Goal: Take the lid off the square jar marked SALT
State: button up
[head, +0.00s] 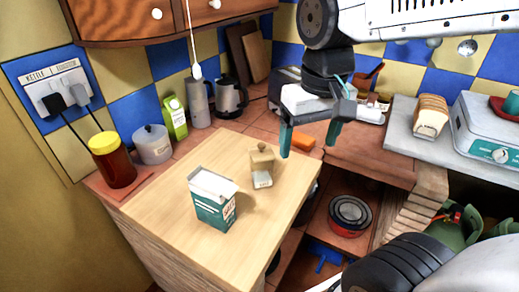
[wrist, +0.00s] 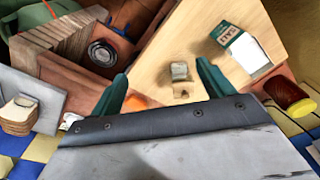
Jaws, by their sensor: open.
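A small square jar (head: 262,178) with a pale label stands upright on the light wooden board. Its label is too small to read. A wooden lid (head: 262,157) with a knob sits on it. The jar also shows in the wrist view (wrist: 179,71), between and beyond my fingertips, with its lid (wrist: 182,89) on. My gripper (head: 308,150) is open and empty, above and to the right of the jar in the head view. Its two teal fingers also show in the wrist view (wrist: 161,70). Neither finger touches the jar.
A green and white carton (head: 212,205) with salt lettering stands left of the jar. An orange block (head: 303,141) lies near my gripper. The board's front is clear.

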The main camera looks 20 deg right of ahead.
jog(key=m, duration=0.1)
send_over(262, 144)
notch_tip(262, 144, down, 3)
jog(key=shift+w+f+g, duration=0.1)
jog(key=shift+f+g, duration=0.1)
jog(key=shift+g, duration=0.2)
jog(key=shift+w+f, duration=0.1)
jog(key=shift+f, duration=0.2)
notch_tip(262, 144, down, 7)
jog(key=shift+a+f, duration=0.1)
jog(key=c, duration=1.1)
